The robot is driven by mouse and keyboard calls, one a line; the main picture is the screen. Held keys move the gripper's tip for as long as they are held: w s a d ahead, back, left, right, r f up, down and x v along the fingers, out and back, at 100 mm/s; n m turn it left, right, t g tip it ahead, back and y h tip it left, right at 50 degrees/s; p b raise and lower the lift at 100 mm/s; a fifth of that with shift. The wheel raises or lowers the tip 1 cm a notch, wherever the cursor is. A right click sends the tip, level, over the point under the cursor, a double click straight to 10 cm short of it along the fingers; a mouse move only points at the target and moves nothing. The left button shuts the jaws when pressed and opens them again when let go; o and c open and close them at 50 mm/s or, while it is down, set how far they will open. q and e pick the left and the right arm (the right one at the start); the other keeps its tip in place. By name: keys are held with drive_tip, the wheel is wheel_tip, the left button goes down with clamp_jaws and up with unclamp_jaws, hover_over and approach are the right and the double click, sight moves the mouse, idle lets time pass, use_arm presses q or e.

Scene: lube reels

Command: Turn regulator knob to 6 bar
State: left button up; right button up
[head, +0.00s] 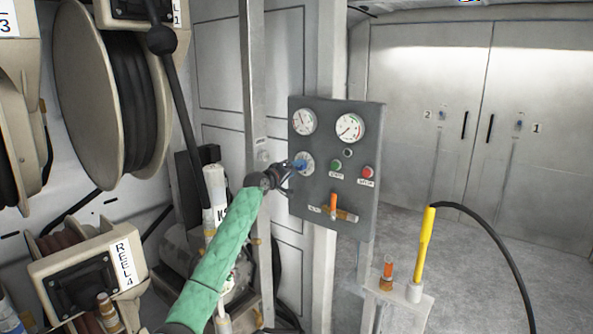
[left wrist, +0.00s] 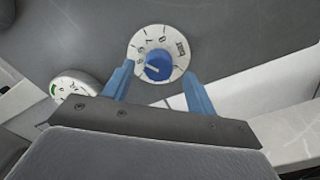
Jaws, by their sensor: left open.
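The regulator knob (left wrist: 158,68) is a blue round cap with a white pointer line on a white numbered dial (left wrist: 138,42) marked "bar". In the head view the knob (head: 300,165) is on the left side of the grey control panel (head: 335,265), below the left gauge (head: 304,121). My left gripper (left wrist: 158,82) is open, with its blue fingers on either side of the dial's lower part. I cannot tell whether they touch the knob. In the head view the left gripper (head: 288,173) is at the panel, partly covering the dial. The right gripper is not in view.
The panel also carries a right gauge (head: 348,128), a green button (head: 336,167), a red button (head: 367,172) and an orange lever (head: 334,204). A yellow handle (head: 426,243) stands at the right. Hose reels (head: 130,95) are at the left.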

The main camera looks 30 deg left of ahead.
use_arm(q)
drive_tip(key=s, duration=0.5)
drive_tip(key=shift+s+a+b, duration=0.2)
drive_tip(key=shift+s+b, duration=0.1)
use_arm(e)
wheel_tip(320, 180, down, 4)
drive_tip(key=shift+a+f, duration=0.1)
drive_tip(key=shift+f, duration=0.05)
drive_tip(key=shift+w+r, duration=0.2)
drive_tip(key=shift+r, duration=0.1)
